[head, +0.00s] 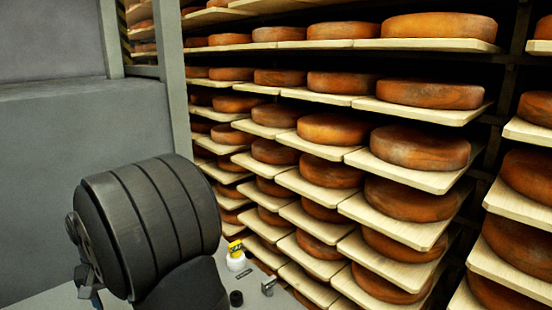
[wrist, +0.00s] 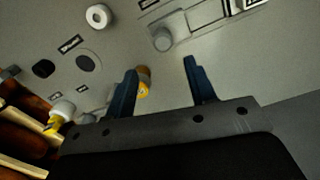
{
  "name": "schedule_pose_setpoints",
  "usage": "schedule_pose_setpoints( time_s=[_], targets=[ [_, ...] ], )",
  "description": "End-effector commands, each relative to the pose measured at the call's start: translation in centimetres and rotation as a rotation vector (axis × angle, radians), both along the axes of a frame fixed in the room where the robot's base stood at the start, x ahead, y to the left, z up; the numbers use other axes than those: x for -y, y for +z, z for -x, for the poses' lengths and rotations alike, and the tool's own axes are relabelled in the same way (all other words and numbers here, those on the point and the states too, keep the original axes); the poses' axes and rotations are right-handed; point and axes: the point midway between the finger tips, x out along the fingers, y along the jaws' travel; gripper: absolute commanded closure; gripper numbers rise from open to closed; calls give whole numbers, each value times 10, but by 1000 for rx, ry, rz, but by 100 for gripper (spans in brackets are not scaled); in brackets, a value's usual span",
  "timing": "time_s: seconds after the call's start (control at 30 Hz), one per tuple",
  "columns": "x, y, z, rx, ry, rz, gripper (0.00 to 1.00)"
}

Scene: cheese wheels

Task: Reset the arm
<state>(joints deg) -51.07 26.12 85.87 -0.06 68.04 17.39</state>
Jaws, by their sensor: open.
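My gripper (wrist: 160,66) shows in the wrist view with its two dark blue fingers apart. I see nothing held between them. It hangs over a grey surface (wrist: 215,70) with small items on it.
Racks of orange-brown cheese wheels (head: 420,147) on pale boards (head: 400,173) fill the head view's right side. A yellow and white container (head: 236,256) stands near my arm. In the wrist view, a white ring (wrist: 98,16) and dark round pieces (wrist: 88,63) lie on the surface.

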Motion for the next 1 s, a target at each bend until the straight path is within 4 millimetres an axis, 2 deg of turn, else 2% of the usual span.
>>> schedule_pose_setpoints(
  time_s=[0.03, 0.3, 0.5, 0.7, 1.0],
  targets=[
    [0, -12, 0, -3, 0, 3, 50],
    [0, -65, 1, -4, 0, 4, 50],
    [0, -95, 1, -2, 0, 2, 50],
    [-1, -108, 1, -1, 1, -1, 50],
    [-2, -108, 2, -1, 0, -1, 50]
  ],
)
